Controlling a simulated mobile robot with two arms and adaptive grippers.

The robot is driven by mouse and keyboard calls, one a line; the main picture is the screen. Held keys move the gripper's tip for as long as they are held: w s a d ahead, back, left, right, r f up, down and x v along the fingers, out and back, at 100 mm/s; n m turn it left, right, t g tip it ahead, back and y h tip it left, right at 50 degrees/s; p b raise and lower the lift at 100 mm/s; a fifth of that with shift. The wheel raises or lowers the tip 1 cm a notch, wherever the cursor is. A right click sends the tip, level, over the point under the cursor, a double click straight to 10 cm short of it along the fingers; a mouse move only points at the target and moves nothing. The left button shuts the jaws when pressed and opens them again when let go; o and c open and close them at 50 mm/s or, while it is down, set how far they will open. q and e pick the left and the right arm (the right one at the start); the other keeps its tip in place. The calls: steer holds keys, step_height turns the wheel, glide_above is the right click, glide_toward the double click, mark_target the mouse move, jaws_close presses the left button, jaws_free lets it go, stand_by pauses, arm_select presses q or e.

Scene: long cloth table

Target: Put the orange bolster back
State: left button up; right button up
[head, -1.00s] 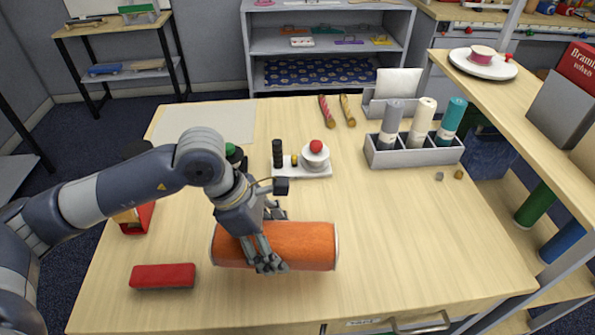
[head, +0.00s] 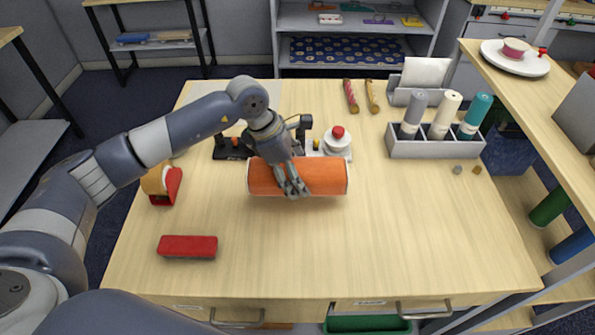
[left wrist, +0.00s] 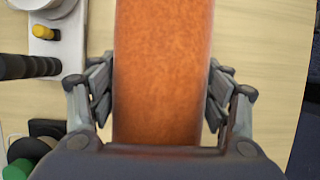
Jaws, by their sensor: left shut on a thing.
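In the left wrist view the bolster (left wrist: 163,70) runs between the two fingers and fills the grip. I cannot tell for sure how far it is above the table top. The gripper hides part of its middle. My right gripper is not in view.
Behind the bolster stand a white stand with a red ball (head: 338,132) and a dark device (head: 230,148). A grey holder (head: 436,149) with rolls is at right. A red block (head: 188,247) lies front left. Green (head: 550,208) and blue (head: 573,245) rolls sit under the right shelf. The front right table is clear.

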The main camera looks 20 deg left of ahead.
arm_select(q)
steer(key=shift+w+a, duration=0.25)
steer(key=shift+w, duration=0.7)
steer(key=shift+w+f+p, duration=0.15)
steer(key=shift+p, duration=0.2)
step_height(320, 180, down, 3)
steer(key=shift+r+p, duration=0.2)
steer(key=shift+p, duration=0.45)
steer(key=shift+f, duration=0.4)
steer(key=shift+f, duration=0.15)
steer(key=o, duration=1.3)
steer(key=shift+c, duration=0.2)
